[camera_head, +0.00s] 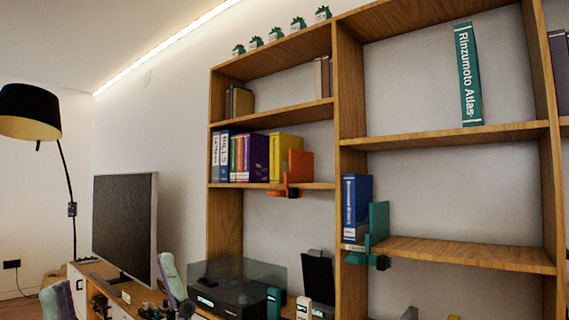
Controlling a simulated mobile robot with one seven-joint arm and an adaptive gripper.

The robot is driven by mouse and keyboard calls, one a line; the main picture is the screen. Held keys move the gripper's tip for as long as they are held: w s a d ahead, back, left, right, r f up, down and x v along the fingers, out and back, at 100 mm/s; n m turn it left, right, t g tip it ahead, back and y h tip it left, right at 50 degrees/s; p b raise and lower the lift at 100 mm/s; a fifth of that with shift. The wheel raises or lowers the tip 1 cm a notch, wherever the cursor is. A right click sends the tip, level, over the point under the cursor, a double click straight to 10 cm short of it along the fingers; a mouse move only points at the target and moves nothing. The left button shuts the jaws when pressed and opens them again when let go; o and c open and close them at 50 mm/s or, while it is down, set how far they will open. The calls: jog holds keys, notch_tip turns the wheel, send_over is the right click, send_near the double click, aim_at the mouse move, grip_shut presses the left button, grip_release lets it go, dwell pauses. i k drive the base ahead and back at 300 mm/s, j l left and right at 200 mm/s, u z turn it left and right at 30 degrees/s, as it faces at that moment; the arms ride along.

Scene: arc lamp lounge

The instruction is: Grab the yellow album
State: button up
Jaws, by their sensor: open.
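The yellow album (283,146) stands upright on the middle shelf of the left bookcase column. It is at the right end of a row of books, with a thick purple book (258,158) close on its left. An orange bookend (299,166) stands at its right and hides part of its lower right side. My gripper (114,272) is at the bottom left of the view, its two pale green and purple fingers wide apart. It is open with nothing seen between the fingers, lower than the album and to its left. Its lower part is cut off by the frame.
A dark screen (125,222) stands on the low cabinet behind my gripper. A black device with a clear cover (232,288) sits below the album's shelf. A green bookend (378,222) and a blue book (357,203) stand on the right column. A black lamp (30,110) arches at far left.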

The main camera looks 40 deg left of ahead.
aim_at(280, 143)
jog(key=i+j+z, duration=0.1)
jog(key=j, duration=0.3)
jog(key=i+j+z, duration=0.1)
jog(key=j, duration=0.3)
jog(key=i+j+z, duration=0.1)
jog(key=j, duration=0.35)
jog(key=i+j, duration=0.15)
jog(key=j, duration=0.25)
jog(key=i+j+z, duration=0.15)
jog(key=j, duration=0.3)
